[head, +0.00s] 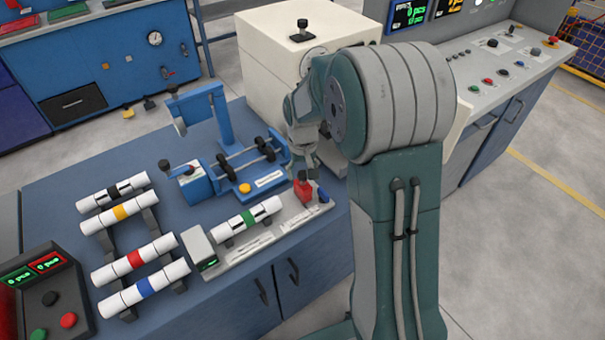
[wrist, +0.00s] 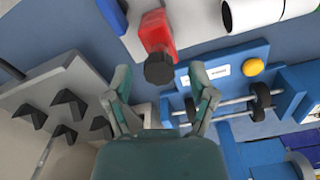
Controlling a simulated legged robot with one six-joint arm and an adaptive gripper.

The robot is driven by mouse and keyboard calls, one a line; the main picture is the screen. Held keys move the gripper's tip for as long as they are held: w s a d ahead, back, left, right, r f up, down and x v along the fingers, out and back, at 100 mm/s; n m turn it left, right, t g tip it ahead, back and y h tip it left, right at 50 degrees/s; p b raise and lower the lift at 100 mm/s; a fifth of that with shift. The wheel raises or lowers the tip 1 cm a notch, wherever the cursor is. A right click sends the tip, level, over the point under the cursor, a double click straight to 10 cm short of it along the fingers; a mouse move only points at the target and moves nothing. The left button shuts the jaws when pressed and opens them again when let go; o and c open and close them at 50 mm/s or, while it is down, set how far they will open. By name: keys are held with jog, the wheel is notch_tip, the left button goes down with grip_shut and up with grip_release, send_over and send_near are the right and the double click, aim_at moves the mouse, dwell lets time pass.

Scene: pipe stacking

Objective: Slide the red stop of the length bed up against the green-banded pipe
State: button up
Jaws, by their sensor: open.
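The red stop (head: 303,191) stands on the right part of the grey length bed (head: 235,258). The green-banded pipe (head: 246,221) lies on the bed to its left, with a gap between the pipe's near end and the stop. In the wrist view the red stop (wrist: 155,30) carries a black knob (wrist: 159,68), and the pipe's white end (wrist: 250,12) shows at upper right, apart from the stop. My gripper (wrist: 164,92) is open and empty, its fingers just short of the knob in the picture. In the head view my gripper (head: 304,145) is partly hidden by my arm.
A blue roller fixture (head: 245,170) with a yellow button stands behind the bed, close to my gripper. A rack at left holds several banded pipes (head: 135,258). A cream machine (head: 285,50) stands behind. A blue block (head: 323,193) sits at the bed's right end.

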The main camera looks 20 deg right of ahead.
aim_at(277, 198)
jog(key=shift+f, duration=0.65)
grip_shut()
jog(key=a, duration=0.2)
jog(key=s+a, duration=0.1)
jog(key=a, duration=0.2)
jog(key=s+a, duration=0.1)
jog(key=a, duration=0.1)
jog(key=shift+s+a, duration=0.15)
jog(key=shift+a, duration=0.25)
jog(key=shift+d, duration=0.15)
